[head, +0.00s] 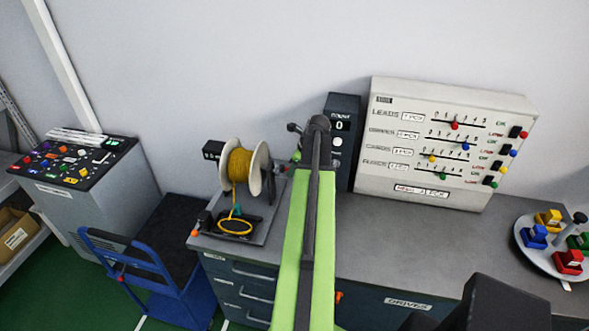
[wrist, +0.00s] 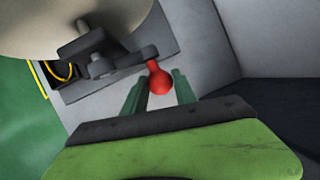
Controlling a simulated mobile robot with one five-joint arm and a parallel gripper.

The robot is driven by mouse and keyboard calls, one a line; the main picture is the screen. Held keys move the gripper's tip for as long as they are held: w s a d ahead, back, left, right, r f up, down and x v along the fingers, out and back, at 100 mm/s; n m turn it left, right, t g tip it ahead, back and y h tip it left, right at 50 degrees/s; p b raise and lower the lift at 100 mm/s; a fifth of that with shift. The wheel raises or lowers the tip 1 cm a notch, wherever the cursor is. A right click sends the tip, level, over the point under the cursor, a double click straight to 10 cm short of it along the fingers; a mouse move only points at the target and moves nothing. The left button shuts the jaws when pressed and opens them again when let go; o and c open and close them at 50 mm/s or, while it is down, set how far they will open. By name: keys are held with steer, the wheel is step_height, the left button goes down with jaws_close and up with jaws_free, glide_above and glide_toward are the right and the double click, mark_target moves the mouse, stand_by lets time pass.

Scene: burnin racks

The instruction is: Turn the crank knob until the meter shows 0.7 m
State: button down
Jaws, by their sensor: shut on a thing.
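The red crank knob (wrist: 158,79) is between the two green fingers of my gripper (wrist: 160,88) in the wrist view, and the gripper is shut on it. In the head view my arm hides the knob and most of the gripper. The spool (head: 257,172) wound with yellow cable (head: 240,165) stands on a grey base plate on the bench, left of my arm. A yellow cable loop (head: 235,227) lies in front of the spool.
A dark box with a display showing 0 (head: 340,124) stands just right of my arm. A white slider panel (head: 440,145) is farther right, and a round tray (head: 538,262) with coloured blocks is at the far right. A blue cart (head: 165,265) stands left of the bench (head: 400,245).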

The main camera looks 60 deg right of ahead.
steer(key=shift+w+d+r+p, duration=0.1)
steer(key=shift+d+r+p, duration=0.15)
steer(key=shift+r+p, duration=0.4)
steer(key=shift+w+d+r+p, duration=0.1)
steer(key=shift+d+r+p, duration=0.1)
steer(key=shift+r+p, duration=0.45)
step_height(320, 180, up, 2)
steer(key=shift+s+p, duration=0.1)
steer(key=shift+p, duration=0.9)
steer(key=shift+a+r+p, duration=0.15)
steer(key=shift+r+p, duration=0.25)
steer(key=shift+p, duration=0.05)
steer(key=shift+f, duration=0.1)
